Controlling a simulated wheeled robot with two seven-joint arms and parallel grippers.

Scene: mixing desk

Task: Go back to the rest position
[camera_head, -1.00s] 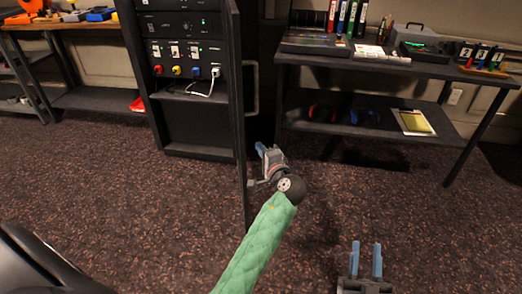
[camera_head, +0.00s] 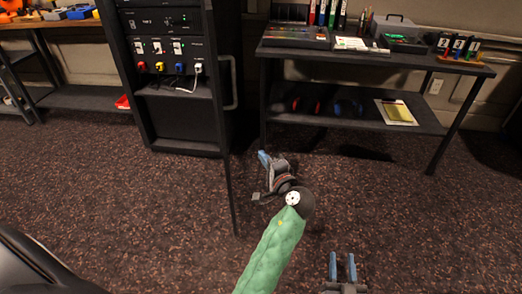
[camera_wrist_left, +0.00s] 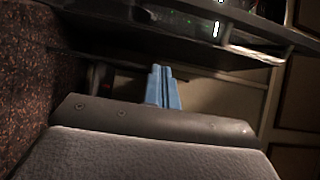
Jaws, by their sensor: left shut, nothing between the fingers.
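My left gripper (camera_head: 264,159) is at the end of the green-sleeved arm in the head view, over the carpet just right of the open rack door. Its blue fingers (camera_wrist_left: 162,87) are together in the left wrist view, with nothing between them. My right gripper (camera_head: 342,267) is at the bottom of the head view, its two blue fingers parallel and apart with carpet visible between them. It appears empty.
A black equipment rack (camera_head: 183,120) with coloured plugs stands left, its door (camera_head: 223,130) open near my left gripper. A dark desk (camera_head: 395,63) with a lower shelf is at the back right. A workbench (camera_head: 60,27) stands far left. The carpet (camera_head: 430,230) at right is clear.

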